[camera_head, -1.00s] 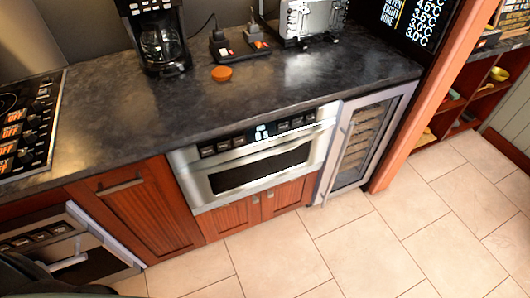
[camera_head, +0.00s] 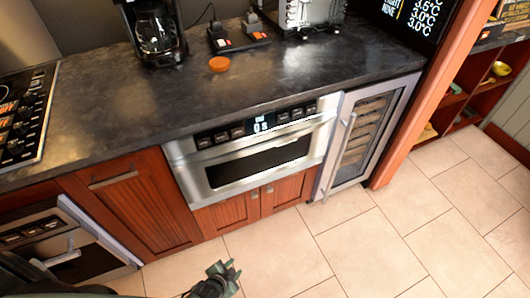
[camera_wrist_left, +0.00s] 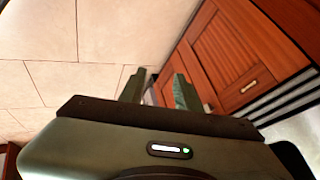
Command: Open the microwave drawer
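The microwave drawer (camera_head: 195,172) is a silver unit with a dark window, built in under the countertop. It looks shut, with its front flush in the cabinet run. A control strip with a lit display (camera_head: 262,124) runs along its top. My left gripper (camera_head: 228,272) is at the bottom of the head view, over the floor and well short of the drawer front. In the left wrist view my left gripper (camera_wrist_left: 158,88) shows two fingers apart with nothing between them. The drawer cannot be made out there. My right gripper is not in view.
Red wooden cabinet doors (camera_head: 132,205) stand left of and below the drawer. A glass-fronted cooler (camera_head: 362,140) is at its right, an oven (camera_head: 50,245) at lower left. The dark countertop (camera_head: 120,105) is above. Tiled floor (camera_head: 380,245) in front is clear.

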